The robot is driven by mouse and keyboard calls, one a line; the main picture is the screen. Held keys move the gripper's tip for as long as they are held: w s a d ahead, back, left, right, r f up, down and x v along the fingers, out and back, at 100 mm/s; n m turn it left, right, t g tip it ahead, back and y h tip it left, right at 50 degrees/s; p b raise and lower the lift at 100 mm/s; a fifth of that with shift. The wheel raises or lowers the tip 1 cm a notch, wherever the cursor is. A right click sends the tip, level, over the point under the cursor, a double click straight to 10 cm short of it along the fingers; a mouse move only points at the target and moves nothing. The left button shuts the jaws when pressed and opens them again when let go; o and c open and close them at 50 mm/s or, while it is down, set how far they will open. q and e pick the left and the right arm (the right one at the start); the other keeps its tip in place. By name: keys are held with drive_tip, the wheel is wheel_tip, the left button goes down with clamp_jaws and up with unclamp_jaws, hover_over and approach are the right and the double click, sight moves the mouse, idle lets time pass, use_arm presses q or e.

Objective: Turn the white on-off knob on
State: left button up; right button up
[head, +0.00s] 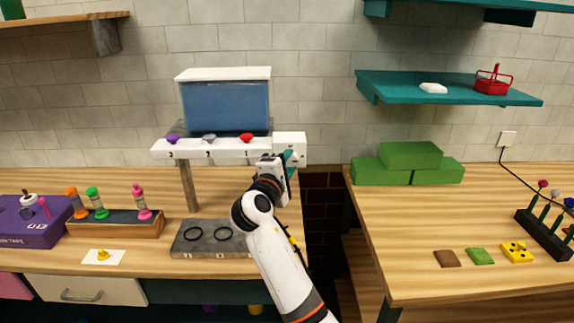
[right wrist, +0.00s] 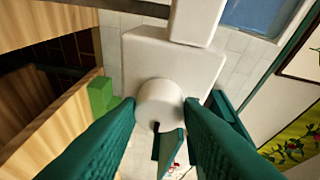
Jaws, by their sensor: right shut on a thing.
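The white on-off knob (right wrist: 158,98) sticks out from a white box in the right wrist view. My right gripper (right wrist: 160,106) has its two green fingers on either side of the knob and is shut on it. A dark mark shows at the knob's lower edge. In the head view my right gripper (head: 284,162) is at the front of the white box (head: 291,142), at the right end of the dispenser, and hides the knob. My left gripper is not in view.
The dispenser has a blue tank (head: 227,106) and a white bar with purple, grey and red knobs. A grey plate (head: 186,248) with black rings lies below. Green blocks (head: 410,155) stand on the right table, across a gap. A teal shelf (head: 445,91) hangs above them.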

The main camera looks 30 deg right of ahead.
idle(0.5)
drive_tip(key=o, duration=1)
drive_tip(key=shift+b+v, duration=1.6)
drive_tip(key=shift+v, duration=4.45)
drive_tip(key=shift+d, duration=0.1)
